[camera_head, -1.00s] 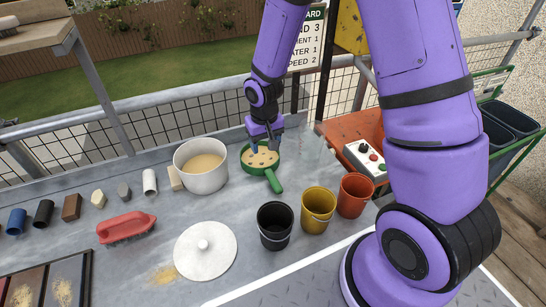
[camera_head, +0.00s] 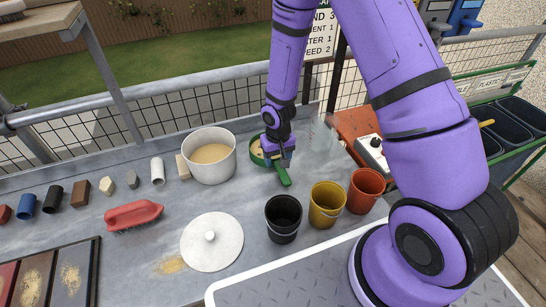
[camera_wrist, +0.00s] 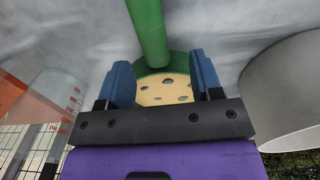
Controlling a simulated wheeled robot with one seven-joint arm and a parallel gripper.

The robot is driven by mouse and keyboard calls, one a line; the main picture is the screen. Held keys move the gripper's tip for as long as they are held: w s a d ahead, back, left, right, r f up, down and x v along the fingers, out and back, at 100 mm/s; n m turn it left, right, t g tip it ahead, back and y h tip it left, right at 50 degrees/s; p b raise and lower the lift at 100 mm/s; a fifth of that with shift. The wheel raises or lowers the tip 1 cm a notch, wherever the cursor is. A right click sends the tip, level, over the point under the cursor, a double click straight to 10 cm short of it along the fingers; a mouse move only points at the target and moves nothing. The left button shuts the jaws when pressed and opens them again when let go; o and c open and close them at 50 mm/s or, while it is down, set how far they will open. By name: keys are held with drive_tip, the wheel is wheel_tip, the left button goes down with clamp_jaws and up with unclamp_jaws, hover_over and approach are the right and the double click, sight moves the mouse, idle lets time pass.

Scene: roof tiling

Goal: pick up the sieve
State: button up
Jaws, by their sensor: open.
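The green sieve (camera_head: 257,153) lies on the grey worktop, right of the white pot. Its round bowl holds pale material with darker lumps, and its green handle (camera_head: 284,177) points toward the front. My gripper (camera_head: 279,160) is over the sieve near where handle and bowl meet, covering part of the bowl. In the wrist view the sieve's handle (camera_wrist: 147,30) runs up between my two blue fingers, which stand apart on either side of my open gripper (camera_wrist: 164,82). Whether the fingers touch the sieve cannot be told.
The white pot (camera_head: 208,170) stands close left of the sieve. Black (camera_head: 283,230), yellow (camera_head: 324,215) and orange (camera_head: 364,195) buckets stand in front and right. A clear measuring vessel (camera_head: 323,135) stands behind right. A white lid (camera_head: 212,255) and red brush (camera_head: 133,217) lie left.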

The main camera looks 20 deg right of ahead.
drive_tip(key=shift+s+d+f, duration=0.1)
drive_tip(key=shift+f, duration=0.95)
drive_tip(key=shift+d+f, duration=0.1)
drive_tip(key=shift+f, duration=0.95)
drive_tip(key=c, duration=1)
